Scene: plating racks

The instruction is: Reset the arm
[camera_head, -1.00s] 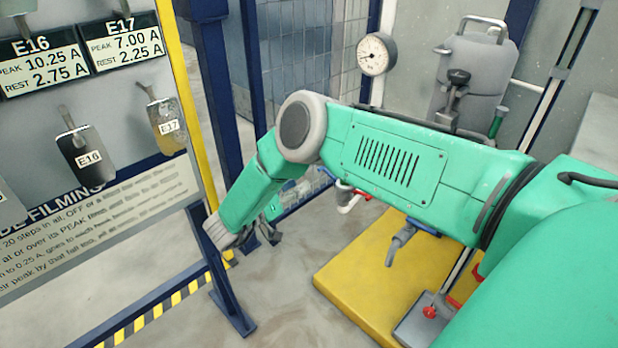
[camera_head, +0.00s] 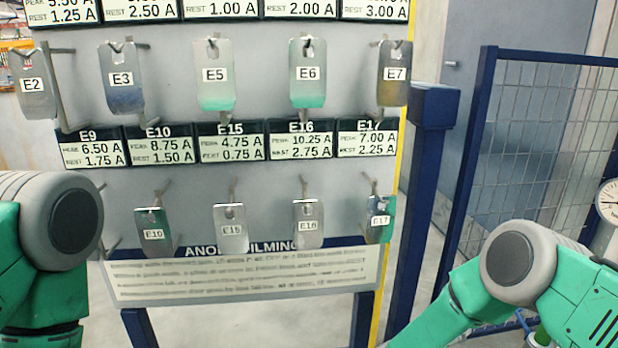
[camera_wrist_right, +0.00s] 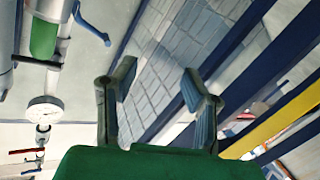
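My right arm (camera_head: 530,285) comes in at the lower right of the head view, with its elbow bent. Its gripper is outside that view. In the right wrist view my right gripper (camera_wrist_right: 158,90) has its two fingers spread wide apart with nothing between them. My left arm (camera_head: 45,250) shows at the lower left of the head view. My left gripper is outside the frames.
A grey rack board (camera_head: 265,180) stands ahead with several hanging plates, such as E5 (camera_head: 215,90) and E17 (camera_head: 380,222). A blue post (camera_head: 430,150) and a mesh fence (camera_head: 530,140) stand to its right. A gauge (camera_head: 607,200) is at the right edge.

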